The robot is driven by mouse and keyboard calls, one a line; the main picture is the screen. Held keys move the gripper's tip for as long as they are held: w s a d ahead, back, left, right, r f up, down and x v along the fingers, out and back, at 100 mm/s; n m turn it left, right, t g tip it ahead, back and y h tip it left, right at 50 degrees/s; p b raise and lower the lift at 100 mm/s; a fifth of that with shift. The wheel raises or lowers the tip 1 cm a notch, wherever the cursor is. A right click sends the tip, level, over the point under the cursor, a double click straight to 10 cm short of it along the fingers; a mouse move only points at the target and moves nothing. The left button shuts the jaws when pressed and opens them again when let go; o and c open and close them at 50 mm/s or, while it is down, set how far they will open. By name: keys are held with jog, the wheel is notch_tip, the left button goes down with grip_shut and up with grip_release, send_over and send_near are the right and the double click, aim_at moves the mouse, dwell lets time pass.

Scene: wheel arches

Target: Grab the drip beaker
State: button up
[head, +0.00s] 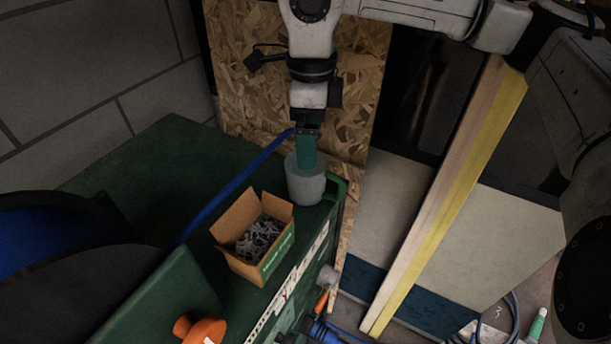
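The drip beaker looks to be the grey cylindrical cup (306,188). It stands upright on the dark green top near its right-hand corner. My gripper (306,165) points down right at the cup, and its teal finger overlaps the cup's upper rim. I cannot tell whether the finger is inside the cup, against its wall or just in front of it. Only one finger shows clearly, so the gap between the fingers is hidden. The cup's far side is also hidden.
An open cardboard box (252,262) of small grey parts stands just left of the cup. A blue strap (235,187) runs behind the box. An orange knob (200,329) is at the front. Chipboard (245,90) rises behind. A yellow-edged plank (447,195) leans at right.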

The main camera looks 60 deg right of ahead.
aim_at(316, 182)
jog(key=shift+s+f+p, duration=0.2)
jog(key=shift+f+p, duration=0.45)
jog(key=shift+f, duration=1.4)
jog(key=shift+s+f+p, duration=0.2)
jog(key=shift+f+p, duration=0.4)
jog(key=shift+f, duration=1.45)
jog(key=c, duration=0.9)
